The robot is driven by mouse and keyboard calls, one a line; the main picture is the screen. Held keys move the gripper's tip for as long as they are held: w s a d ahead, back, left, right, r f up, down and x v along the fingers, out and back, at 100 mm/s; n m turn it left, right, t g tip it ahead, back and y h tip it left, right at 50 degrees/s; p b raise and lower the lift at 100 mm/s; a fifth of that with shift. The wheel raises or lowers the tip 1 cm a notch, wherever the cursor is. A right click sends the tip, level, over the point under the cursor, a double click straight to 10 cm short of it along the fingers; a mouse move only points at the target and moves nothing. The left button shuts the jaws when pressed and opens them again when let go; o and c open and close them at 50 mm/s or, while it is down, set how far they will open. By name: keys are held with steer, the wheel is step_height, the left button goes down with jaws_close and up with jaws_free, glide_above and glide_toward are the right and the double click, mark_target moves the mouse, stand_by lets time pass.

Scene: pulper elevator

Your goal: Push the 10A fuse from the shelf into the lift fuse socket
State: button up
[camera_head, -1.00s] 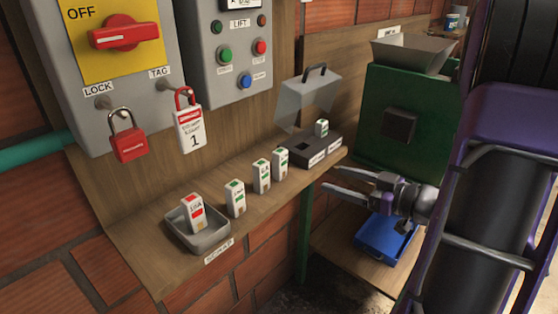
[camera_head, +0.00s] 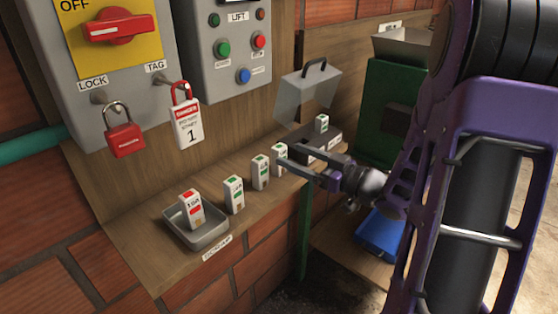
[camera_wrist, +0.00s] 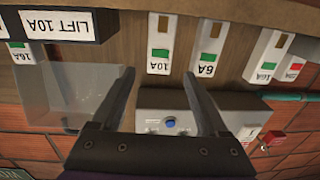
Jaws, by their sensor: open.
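The white 10A fuse with a green mark (camera_head: 280,158) stands upright on the shelf, partly hidden by a finger; it also shows in the wrist view (camera_wrist: 160,45). My gripper (camera_head: 302,160) is open at the shelf's front edge, beside this fuse. In the wrist view, the fuse appears between the open fingertips (camera_wrist: 158,74), slightly beyond them; I cannot tell whether they touch. The dark fuse socket block (camera_head: 303,142) is at the shelf's right end, partly hidden by my gripper. Its LIFT 10A label (camera_wrist: 57,25) shows in the wrist view. Another fuse (camera_head: 321,123) sits in the block.
A 6A fuse (camera_wrist: 208,50) and a 16A fuse (camera_wrist: 267,52) stand along the shelf. A scrap tray (camera_head: 210,239) holds a red-marked fuse (camera_head: 191,207). A raised clear cover (camera_head: 305,98) is behind the socket. A blue tray (camera_head: 378,238) lies below.

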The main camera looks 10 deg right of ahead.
mark_target(283, 151)
steer(key=shift+x, duration=2.75)
steer(key=shift+f, duration=0.1)
jaws_close()
